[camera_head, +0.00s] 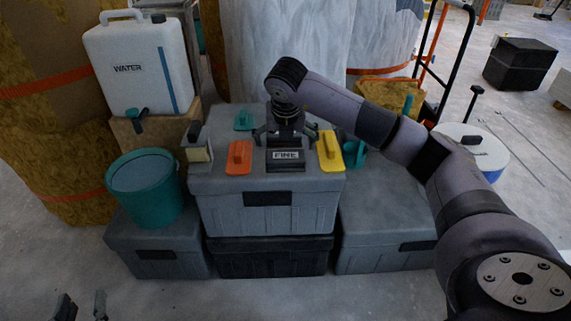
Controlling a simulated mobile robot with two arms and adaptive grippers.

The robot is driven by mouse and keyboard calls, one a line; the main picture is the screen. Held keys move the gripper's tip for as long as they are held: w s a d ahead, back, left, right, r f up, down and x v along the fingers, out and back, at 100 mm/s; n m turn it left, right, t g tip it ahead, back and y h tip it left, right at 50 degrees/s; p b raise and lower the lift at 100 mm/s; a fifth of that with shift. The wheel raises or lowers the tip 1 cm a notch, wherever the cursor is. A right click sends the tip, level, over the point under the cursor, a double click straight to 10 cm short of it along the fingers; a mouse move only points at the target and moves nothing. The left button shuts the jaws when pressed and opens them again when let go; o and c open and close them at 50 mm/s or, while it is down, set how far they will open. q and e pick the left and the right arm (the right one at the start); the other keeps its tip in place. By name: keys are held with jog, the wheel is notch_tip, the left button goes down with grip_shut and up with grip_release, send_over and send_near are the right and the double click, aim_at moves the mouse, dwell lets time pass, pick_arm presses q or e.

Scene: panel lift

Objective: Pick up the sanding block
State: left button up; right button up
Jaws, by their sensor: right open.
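A dark block with a white "FINE" label (286,156), which looks like the sanding block, lies on the top grey crate (240,205) near its front edge. My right gripper (286,134) points down just above and behind the block. Its fingers are spread to either side and hold nothing. The gripper hides the block's upper back part, and I cannot tell whether they touch. My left gripper (82,304) shows only its fingertips at the bottom left edge. They are apart, with nothing between them, far from the block.
An orange float (239,157) and a yellow float (329,150) flank the block closely. A teal tool (244,120) lies behind. A teal bucket (144,185) and white water container (130,60) stand left. The front floor is clear.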

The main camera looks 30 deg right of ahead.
aim_at(286, 156)
jog(key=shift+b+x, duration=0.3)
jog(key=shift+x, duration=1.15)
jog(key=x, duration=0.1)
jog(key=b+x, duration=0.1)
jog(key=x, duration=0.2)
jog(key=shift+s+f, duration=0.2)
jog(key=shift+s, duration=0.05)
jog(key=shift+w+f+b, duration=0.1)
jog(key=shift+f+b, duration=0.15)
jog(key=shift+b, duration=0.05)
pick_arm(q)
notch_tip(286, 156, up, 11)
jog(key=d+t+h, duration=0.1)
jog(key=t+h, duration=0.1)
jog(key=t, duration=0.4)
jog(key=shift+s+d+t, duration=0.2)
jog(key=shift+s+t, duration=0.1)
jog(key=shift+s, duration=0.15)
jog(key=shift+f, duration=0.1)
pick_arm(e)
jog(key=shift+c, duration=0.2)
jog(key=c, duration=0.9)
